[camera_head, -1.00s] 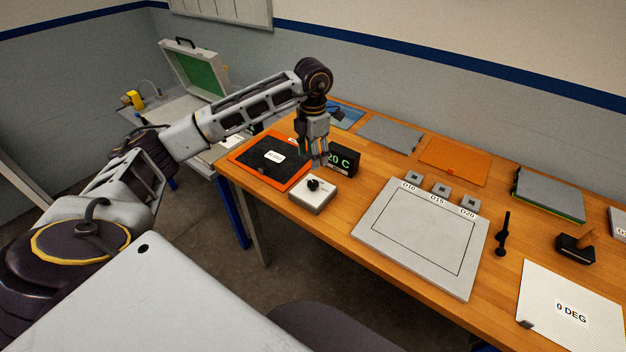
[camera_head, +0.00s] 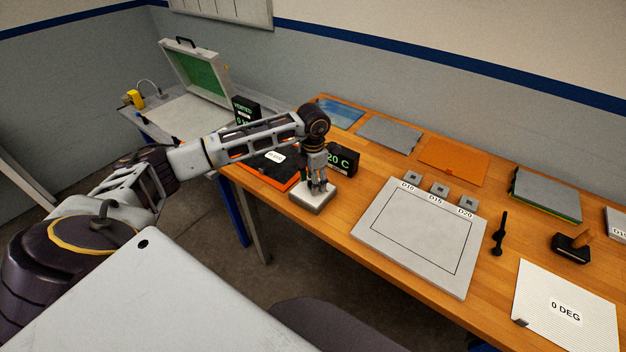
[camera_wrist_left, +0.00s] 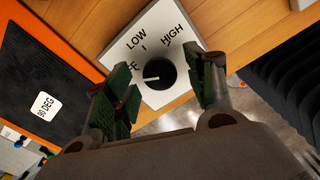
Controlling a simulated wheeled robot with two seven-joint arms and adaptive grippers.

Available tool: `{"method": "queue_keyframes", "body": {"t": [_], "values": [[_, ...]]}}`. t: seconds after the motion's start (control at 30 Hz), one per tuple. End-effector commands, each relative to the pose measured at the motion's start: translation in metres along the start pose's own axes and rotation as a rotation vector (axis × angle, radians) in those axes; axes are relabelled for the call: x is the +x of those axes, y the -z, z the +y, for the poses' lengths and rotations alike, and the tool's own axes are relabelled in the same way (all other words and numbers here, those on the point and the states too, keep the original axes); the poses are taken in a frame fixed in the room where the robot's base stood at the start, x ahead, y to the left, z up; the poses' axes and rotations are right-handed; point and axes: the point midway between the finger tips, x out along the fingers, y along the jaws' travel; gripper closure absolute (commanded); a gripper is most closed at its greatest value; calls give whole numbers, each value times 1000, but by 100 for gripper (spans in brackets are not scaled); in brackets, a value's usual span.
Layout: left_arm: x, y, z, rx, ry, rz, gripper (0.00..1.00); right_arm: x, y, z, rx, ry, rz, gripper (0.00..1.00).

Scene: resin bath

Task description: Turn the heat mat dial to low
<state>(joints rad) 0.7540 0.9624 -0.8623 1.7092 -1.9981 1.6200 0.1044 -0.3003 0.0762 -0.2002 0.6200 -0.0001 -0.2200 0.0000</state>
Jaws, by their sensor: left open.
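The dial box (camera_head: 312,202) is a pale block at the table's front left edge, and it also shows in the left wrist view (camera_wrist_left: 178,100). Its round black dial knob (camera_wrist_left: 163,68) has a white pointer aimed left, towards a label partly hidden by a finger. LOW and HIGH are printed on the face beyond the knob. My left gripper (camera_head: 318,189) points down over the box, open, with its fingers on either side of the knob. I cannot tell whether they touch it. The black heat mat with orange border (camera_head: 283,183) lies beside the box.
A 20 C display (camera_head: 343,160) stands just behind the box. A grey framed plate (camera_head: 375,235) lies to the right, with small labelled blocks behind it. An open case (camera_head: 192,82) stands on the side table at the back left.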

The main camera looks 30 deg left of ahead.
Motion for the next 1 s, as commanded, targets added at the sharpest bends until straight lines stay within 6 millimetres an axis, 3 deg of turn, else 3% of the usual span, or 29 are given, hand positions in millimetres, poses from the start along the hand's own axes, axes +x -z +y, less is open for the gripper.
{"method": "queue_keyframes", "body": {"t": [0.3,0.67,1.0], "values": [[1,0,0,0,0,0,46,0,-1,2,-1,-2,-1,100],[1,0,0,0,0,-1,92,0,-1,6,-2,-6,-1,100],[1,0,0,31,-1,-1,92,4,-2,6,-2,-6,-1,100]]}}
